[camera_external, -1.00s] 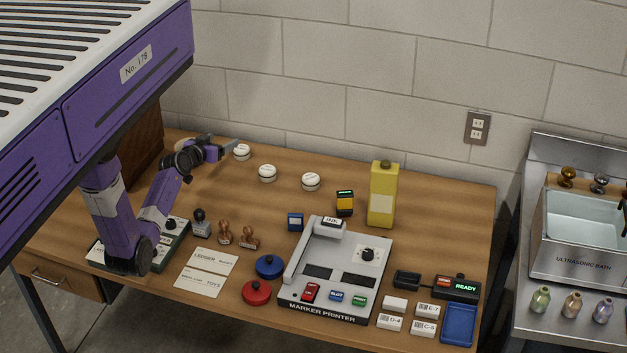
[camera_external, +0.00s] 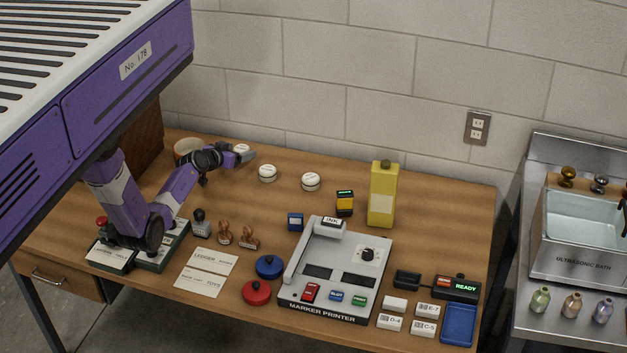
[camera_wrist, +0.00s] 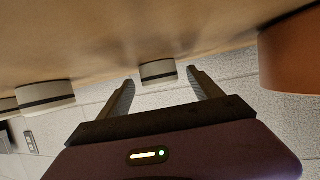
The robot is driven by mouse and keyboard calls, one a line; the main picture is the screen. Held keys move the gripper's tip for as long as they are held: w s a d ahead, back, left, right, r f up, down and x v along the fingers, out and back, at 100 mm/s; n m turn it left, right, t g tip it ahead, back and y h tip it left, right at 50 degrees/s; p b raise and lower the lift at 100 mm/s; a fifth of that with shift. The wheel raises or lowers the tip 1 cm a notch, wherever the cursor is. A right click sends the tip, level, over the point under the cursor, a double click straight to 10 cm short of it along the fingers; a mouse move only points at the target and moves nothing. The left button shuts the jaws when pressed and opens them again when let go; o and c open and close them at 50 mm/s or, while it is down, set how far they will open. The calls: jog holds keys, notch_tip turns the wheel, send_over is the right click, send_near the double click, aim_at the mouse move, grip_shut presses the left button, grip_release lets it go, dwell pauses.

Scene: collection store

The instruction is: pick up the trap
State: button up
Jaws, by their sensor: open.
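Three round white tins with a dark band, which look like the traps, stand in a row at the back of the table; their lettering is too small to read. The left tin (camera_external: 242,147) is partly hidden by my gripper (camera_external: 246,156). The middle tin (camera_external: 267,172) and right tin (camera_external: 310,181) are clear of it. In the wrist view, which is upside down, my open gripper (camera_wrist: 161,78) is empty and points at the left tin (camera_wrist: 158,71). That tin shows between the fingertips; I cannot tell whether they reach around it.
An orange-brown pot (camera_external: 187,147) stands left of my gripper, and close in the wrist view (camera_wrist: 290,52). A yellow bottle (camera_external: 383,195) and the marker printer (camera_external: 375,275) stand right. Stamps (camera_external: 224,233) are in front. The wall is behind.

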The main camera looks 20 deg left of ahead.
jog(key=c, duration=1.4)
jog(key=shift+c, duration=0.2)
